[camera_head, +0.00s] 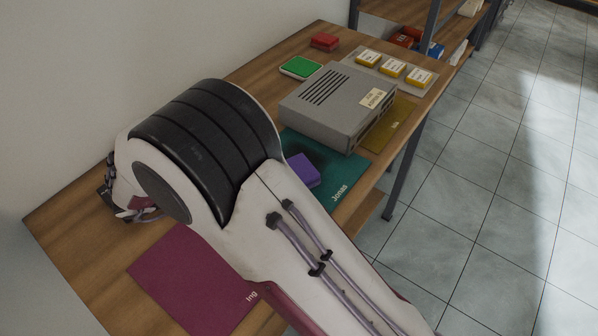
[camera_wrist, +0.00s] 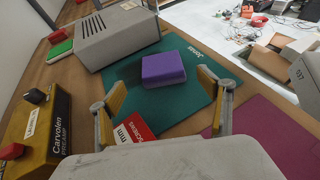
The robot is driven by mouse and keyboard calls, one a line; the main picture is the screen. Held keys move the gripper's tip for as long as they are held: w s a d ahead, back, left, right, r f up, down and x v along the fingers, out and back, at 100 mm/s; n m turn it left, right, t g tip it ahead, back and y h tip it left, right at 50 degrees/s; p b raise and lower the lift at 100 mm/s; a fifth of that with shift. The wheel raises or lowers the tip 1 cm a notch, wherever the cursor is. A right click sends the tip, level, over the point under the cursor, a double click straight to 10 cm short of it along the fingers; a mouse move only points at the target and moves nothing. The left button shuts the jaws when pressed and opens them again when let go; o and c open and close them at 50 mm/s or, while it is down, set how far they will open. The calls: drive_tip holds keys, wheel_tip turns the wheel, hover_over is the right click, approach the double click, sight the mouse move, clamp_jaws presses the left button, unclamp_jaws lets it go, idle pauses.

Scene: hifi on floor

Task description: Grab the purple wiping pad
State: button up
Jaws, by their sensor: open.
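The purple wiping pad (camera_wrist: 163,70) lies on the teal mat marked "Jonas" (camera_wrist: 190,101) in the wrist view. In the head view the pad (camera_head: 302,170) shows partly behind my arm, on the same teal mat (camera_head: 345,171). My gripper (camera_wrist: 165,97) is open in the wrist view, its two yellowish fingers apart, one on each side of the near side of the pad. The fingers do not appear to touch it. In the head view my arm hides the gripper.
A grey hi-fi unit (camera_head: 338,103) stands just beyond the pad. A maroon mat (camera_head: 195,279) lies nearer. A red-and-white box (camera_wrist: 133,129) and a yellow preamp (camera_wrist: 40,132) are close to my gripper. A green pad (camera_head: 300,67) and red block (camera_head: 325,41) lie farther back.

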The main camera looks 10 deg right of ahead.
sight(298, 172)
drive_tip(key=shift+d, duration=0.1)
drive_tip(key=shift+x, duration=1.25)
drive_tip(key=shift+x, duration=2.6)
drive_tip(key=shift+s, duration=0.1)
drive_tip(key=c, duration=1.2)
